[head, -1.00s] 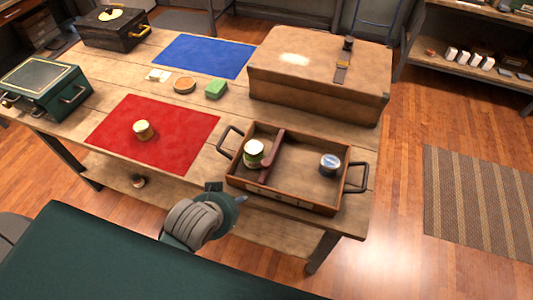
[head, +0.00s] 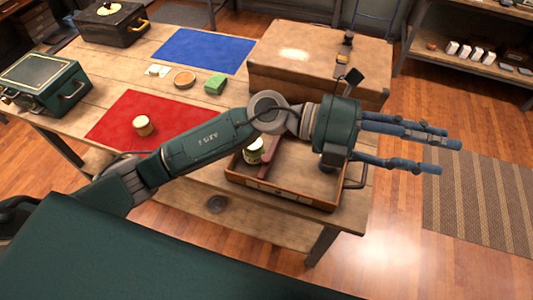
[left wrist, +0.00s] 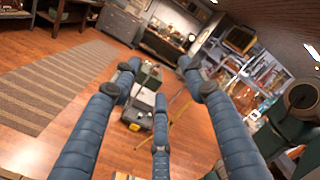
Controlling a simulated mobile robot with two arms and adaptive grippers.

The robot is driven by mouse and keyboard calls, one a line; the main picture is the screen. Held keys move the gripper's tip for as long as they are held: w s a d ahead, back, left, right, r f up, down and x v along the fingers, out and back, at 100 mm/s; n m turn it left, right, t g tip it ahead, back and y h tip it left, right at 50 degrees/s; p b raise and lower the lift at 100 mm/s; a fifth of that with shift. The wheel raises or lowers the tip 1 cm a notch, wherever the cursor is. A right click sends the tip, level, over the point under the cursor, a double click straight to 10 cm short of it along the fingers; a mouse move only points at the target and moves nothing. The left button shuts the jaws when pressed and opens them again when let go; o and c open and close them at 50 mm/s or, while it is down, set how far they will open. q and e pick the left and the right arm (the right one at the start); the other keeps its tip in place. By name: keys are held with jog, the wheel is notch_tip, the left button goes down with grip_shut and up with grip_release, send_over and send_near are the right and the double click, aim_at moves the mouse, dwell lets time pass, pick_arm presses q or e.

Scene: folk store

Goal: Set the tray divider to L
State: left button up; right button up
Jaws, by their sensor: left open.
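The wooden tray (head: 285,197) sits on the near right of the table, with dark handles at its ends. Its red-brown divider (head: 270,160) runs front to back, left of the tray's middle. A green-and-cream can (head: 252,156) stands left of the divider. Small pale labels sit on the tray's front wall, too small to read. My left gripper (head: 430,152) is open and empty, its blue fingers pointing right, past the tray's right end. My arm and gripper hide the tray's back and much of its right compartment. In the left wrist view the spread fingers (left wrist: 158,78) hold nothing.
A large brown case (head: 300,65) stands behind the tray. A red mat (head: 112,115) with a small can (head: 143,126) lies to the left. A blue mat (head: 205,52) lies further back. Floor and a striped rug (head: 470,200) are to the right.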

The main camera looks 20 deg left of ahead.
pick_arm(q)
notch_tip(320, 180, down, 8)
jog(key=a+m+g+y, duration=0.2)
jog(key=m+y, duration=0.1)
jog(key=y, duration=0.2)
jog(key=t+y, duration=0.2)
jog(key=y, duration=1.2)
send_over(266, 157)
notch_tip(266, 157, down, 12)
jog(key=r, duration=0.1)
jog(key=shift+m, duration=0.4)
notch_tip(266, 157, down, 10)
jog(key=p, duration=0.3)
jog(key=shift+s+r, duration=0.1)
jog(key=shift+f+p, duration=0.3)
jog(key=shift+f, duration=0.15)
jog(key=shift+c, duration=0.5)
